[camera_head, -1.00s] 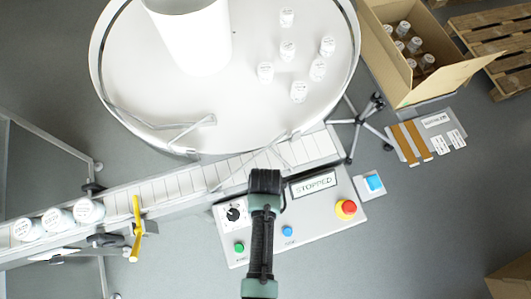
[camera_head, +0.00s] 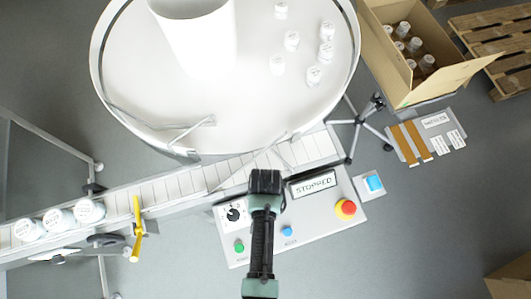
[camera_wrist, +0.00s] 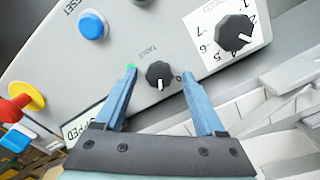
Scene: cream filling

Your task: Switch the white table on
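The white round table (camera_head: 240,110) fills the upper middle of the head view, with several white-capped jars (camera_head: 313,76) and a white cylinder (camera_head: 195,40) on it. The grey control panel (camera_head: 325,215) stands below it. Its display (camera_head: 313,184) reads STOPPED. My gripper (camera_head: 266,178) is over the panel and hides part of it. In the wrist view, the small black knob (camera_wrist: 159,74) marked TABLE sits between the open fingertips of my gripper (camera_wrist: 159,73), with a small gap on each side. Its white mark points toward the bottom of the picture.
A numbered dial (camera_wrist: 234,34), a blue RESET button (camera_wrist: 92,25) and a red emergency stop (camera_head: 346,208) are close by on the panel. A conveyor (camera_head: 165,188) with jars runs along the panel's far side. A cardboard box (camera_head: 440,78) stands at upper right.

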